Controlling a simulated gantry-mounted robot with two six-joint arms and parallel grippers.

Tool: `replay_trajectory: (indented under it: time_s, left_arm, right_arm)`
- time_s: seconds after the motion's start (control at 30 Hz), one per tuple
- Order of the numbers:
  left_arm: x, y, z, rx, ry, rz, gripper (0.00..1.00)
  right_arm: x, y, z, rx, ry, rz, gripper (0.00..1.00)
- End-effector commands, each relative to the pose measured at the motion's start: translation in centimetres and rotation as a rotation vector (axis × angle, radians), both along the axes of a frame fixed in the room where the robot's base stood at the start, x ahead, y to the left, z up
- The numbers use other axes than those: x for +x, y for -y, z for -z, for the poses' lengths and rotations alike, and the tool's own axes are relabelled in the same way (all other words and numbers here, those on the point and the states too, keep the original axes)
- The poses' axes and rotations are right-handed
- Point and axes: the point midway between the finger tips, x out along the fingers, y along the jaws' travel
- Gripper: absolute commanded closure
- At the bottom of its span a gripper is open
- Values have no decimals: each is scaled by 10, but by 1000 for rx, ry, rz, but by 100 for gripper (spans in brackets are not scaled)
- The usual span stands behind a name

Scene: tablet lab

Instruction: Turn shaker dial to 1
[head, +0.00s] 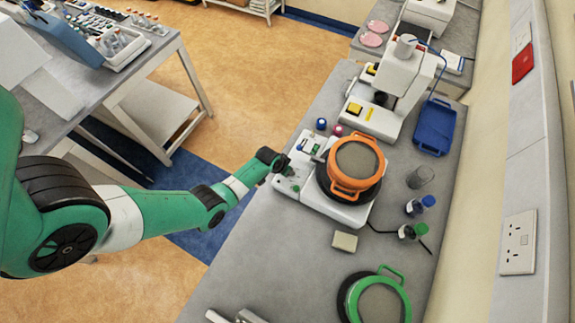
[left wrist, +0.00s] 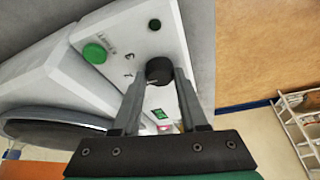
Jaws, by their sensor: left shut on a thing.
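The shaker (head: 350,214) is a white device on the grey bench, with an orange-rimmed round vessel (head: 339,182) on its dark round platform. Its white front panel (left wrist: 116,22) shows in the left wrist view with a black dial (left wrist: 158,69). Small marks, seemingly numerals, stand beside the dial; which one it points to cannot be told. My left gripper (head: 287,170) reaches the panel from the left. In the left wrist view its two fingers (left wrist: 160,84) are shut on the dial.
Bottles with blue and green caps (head: 415,206), a blue tray (head: 435,127), a beige block (head: 345,241) and a green-rimmed vessel (head: 350,290) stand around the shaker.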

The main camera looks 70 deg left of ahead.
Motion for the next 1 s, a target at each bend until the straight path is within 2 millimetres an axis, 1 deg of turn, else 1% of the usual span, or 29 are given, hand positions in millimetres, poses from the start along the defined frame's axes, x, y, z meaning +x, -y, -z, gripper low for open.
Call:
replay_trajectory:
  time_s: [0.17,0.37,0.63,1.0]
  left_arm:
    - [1,1,0,1,0,-45,100]
    - [1,2,0,2,0,-159,100]
    - [2,3,-1,3,-1,-395,100]
    - [4,3,0,3,-1,-738,100]
  right_arm:
    - [0,0,0,0,0,0,50]
    - [0,0,1,0,0,0,50]
    - [0,0,0,0,0,0,50]
    - [0,0,-7,0,0,0,50]
